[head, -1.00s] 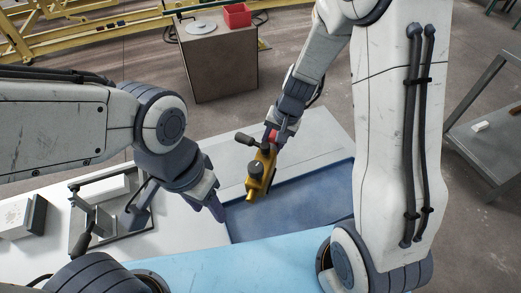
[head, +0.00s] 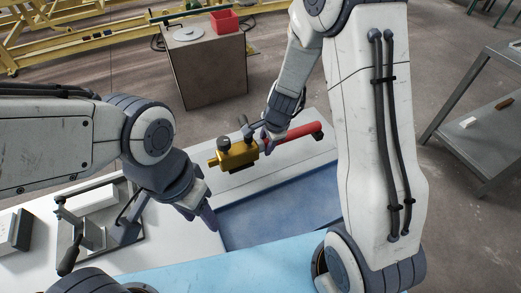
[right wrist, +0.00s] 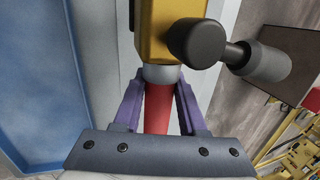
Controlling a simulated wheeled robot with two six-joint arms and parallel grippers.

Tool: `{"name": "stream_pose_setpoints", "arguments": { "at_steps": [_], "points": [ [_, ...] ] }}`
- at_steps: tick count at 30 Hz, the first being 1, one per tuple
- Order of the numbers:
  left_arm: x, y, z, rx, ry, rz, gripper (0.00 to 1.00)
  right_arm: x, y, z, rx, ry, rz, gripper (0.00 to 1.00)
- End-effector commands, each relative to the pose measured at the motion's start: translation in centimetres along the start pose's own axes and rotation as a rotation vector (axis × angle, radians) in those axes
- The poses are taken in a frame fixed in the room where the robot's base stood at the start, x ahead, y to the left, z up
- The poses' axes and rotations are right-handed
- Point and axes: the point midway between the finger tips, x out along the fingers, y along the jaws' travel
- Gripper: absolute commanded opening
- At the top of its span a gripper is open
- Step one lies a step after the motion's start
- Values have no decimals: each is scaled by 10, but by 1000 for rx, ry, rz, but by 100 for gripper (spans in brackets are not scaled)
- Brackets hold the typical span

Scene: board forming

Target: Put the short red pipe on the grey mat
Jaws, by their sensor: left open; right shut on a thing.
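A red pipe (head: 302,132) with a yellow valve body (head: 240,156) on one end is held over the far side of the table. My right gripper (head: 266,143) is shut on the red pipe close to the yellow body. In the right wrist view, the red pipe (right wrist: 158,110) passes between the two purple fingers, with a pale collar and the yellow body (right wrist: 163,35) beyond. A light grey surface (head: 264,174) lies below, along the far side of the blue tray; I cannot tell whether it is the grey mat. My left gripper (head: 199,208) is open and empty at the tray's left edge.
The blue tray (head: 285,211) looks empty. A metal clamp frame (head: 95,232) and a pale block (head: 14,232) stand on the left of the table. A brown cabinet (head: 208,72) with a red bin (head: 223,20) is behind; a metal shelf (head: 480,130) is at right.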

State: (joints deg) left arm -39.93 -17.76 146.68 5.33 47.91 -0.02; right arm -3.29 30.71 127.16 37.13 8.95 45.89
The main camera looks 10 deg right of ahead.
Motion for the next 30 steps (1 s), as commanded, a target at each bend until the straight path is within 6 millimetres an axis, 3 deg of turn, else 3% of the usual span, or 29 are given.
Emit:
{"name": "stream_pose_setpoints", "arguments": {
  "at_steps": [6, 15, 29, 30],
  "points": [
    [-5, 0, 0, 0, 0, 0, 50, 16, -14, 7, 0, 0, -2, 0],
    [26, -2, 2, 0, 0, 0, 50, 53, -5, 5, 0, 0, -2, 0],
    [30, -2, 2, 0, 0, 0, 50, 58, -3, 5, -1, 0, -2, 0],
    [31, -2, 2, 0, 0, 0, 50, 59, -2, 5, -1, 0, 0, 45]
  ]
}}
